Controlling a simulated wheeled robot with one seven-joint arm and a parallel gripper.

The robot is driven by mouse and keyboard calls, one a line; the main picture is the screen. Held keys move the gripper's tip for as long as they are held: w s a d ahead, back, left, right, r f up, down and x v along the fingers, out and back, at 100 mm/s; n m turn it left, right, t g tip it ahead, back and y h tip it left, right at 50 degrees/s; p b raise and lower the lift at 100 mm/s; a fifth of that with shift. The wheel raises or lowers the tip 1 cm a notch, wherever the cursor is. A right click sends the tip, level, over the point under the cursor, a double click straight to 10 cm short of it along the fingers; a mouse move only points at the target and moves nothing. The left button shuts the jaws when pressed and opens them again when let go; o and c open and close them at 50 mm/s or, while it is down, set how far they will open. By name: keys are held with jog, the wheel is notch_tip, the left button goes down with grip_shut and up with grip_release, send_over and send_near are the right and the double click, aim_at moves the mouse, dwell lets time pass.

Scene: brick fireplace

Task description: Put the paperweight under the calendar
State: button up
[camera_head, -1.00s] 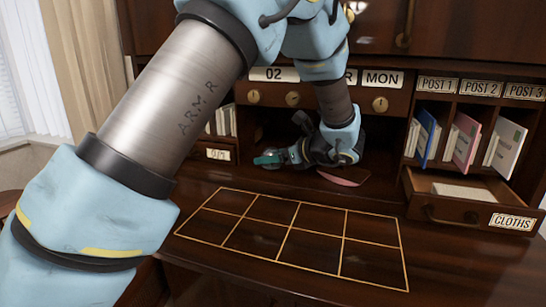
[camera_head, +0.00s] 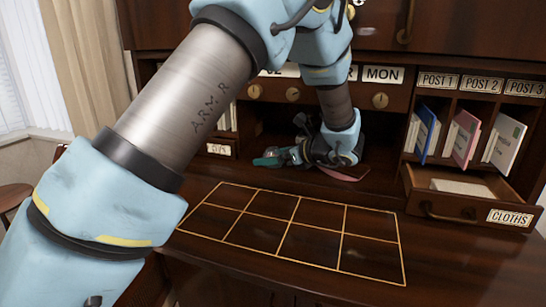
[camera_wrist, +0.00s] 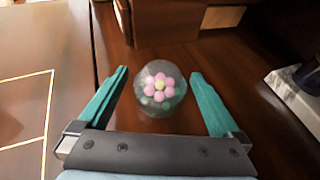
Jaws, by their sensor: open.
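The paperweight (camera_wrist: 160,92) is a clear glass dome with a pink flower inside. In the wrist view it sits on dark wood between the two teal fingers of my gripper (camera_wrist: 160,95). The fingers are open, with a gap on each side of it. In the head view my gripper (camera_head: 268,158) reaches into the niche under the calendar (camera_head: 383,75), and the paperweight cannot be made out there. The calendar is a row of white cards; MON shows and my arm hides most of the others.
A gold-lined grid (camera_head: 290,235) on the desk is empty. At the right an open drawer (camera_head: 470,205) marked CLOTHS juts out, below post slots (camera_head: 480,135) holding cards. A reddish flat thing (camera_head: 345,173) lies partly behind my wrist.

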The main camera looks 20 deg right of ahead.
jog(key=shift+r, duration=0.3)
jog(key=b+v, duration=0.3)
jog(key=v, duration=0.9)
jog(key=shift+f, duration=0.15)
